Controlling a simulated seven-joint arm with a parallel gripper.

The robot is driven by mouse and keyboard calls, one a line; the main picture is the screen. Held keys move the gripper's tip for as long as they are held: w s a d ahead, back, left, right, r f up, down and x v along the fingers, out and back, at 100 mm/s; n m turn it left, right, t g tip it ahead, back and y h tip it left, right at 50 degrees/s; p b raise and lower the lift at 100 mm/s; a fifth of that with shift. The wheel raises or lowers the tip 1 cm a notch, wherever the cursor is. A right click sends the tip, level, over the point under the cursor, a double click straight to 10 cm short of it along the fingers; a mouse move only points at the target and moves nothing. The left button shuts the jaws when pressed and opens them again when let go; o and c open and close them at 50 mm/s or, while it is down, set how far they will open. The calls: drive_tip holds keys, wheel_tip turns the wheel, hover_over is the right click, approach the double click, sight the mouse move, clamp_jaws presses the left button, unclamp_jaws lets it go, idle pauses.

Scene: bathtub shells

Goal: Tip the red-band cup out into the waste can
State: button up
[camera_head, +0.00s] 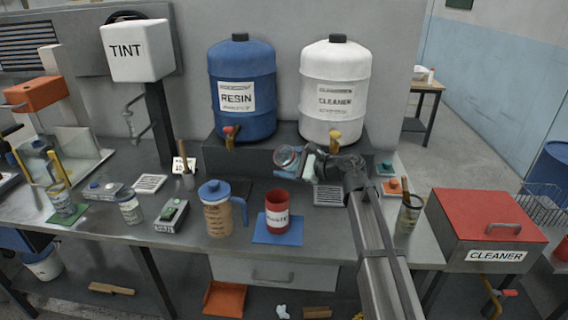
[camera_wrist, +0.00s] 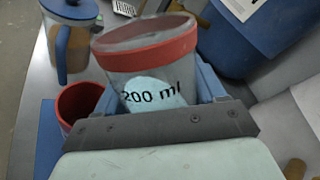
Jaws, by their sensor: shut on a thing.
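The red-band cup (camera_wrist: 150,70) is clear, with a red rim and "200 ml" printed on its side. My gripper (camera_head: 303,162) is shut on it, and the blue fingers (camera_wrist: 208,82) show beside it in the wrist view. In the head view the cup (camera_head: 288,158) is in the air above the bench, in front of the drum stand, and looks tilted. A pale patch shows through its wall; I cannot tell how much it holds. The waste can (camera_head: 277,212) is red with a white label and stands upright on a blue mat (camera_head: 262,237), below and apart from the cup.
A blue-lidded jug (camera_head: 217,210) stands just left of the waste can. The blue resin drum (camera_head: 242,90) and white cleaner drum (camera_head: 335,90) stand behind, taps facing forward. A pot with a brush (camera_head: 409,216) is at right, beside a red-lidded cleaner box (camera_head: 485,225).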

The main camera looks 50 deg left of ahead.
drive_tip(key=shift+w+f+n+t, duration=0.15)
drive_tip(key=shift+n+t, duration=0.1)
drive_tip(key=shift+n, duration=0.25)
drive_tip(key=shift+w+f+n+t, duration=0.1)
drive_tip(key=shift+n+t, duration=0.15)
drive_tip(key=shift+n, duration=0.25)
drive_tip(key=n+t, duration=0.1)
drive_tip(key=n, duration=0.1)
drive_tip(key=f+n, duration=0.1)
drive_tip(key=shift+f+n+t, duration=0.3)
drive_tip(key=shift+n+t, duration=0.1)
drive_tip(key=n+t, duration=0.1)
drive_tip(key=s+r+n+t, duration=0.1)
drive_tip(key=n, duration=0.1)
drive_tip(key=shift+n, duration=0.3)
idle(3.4)
drive_tip(key=m, duration=0.1)
drive_tip(key=r+m+g, duration=0.1)
drive_tip(key=shift+m, duration=0.3)
drive_tip(key=r+m+g, duration=0.1)
drive_tip(key=m+g, duration=0.1)
drive_tip(key=m, duration=0.1)
drive_tip(key=shift+r, duration=0.25)
drive_tip(key=shift+m, duration=0.3)
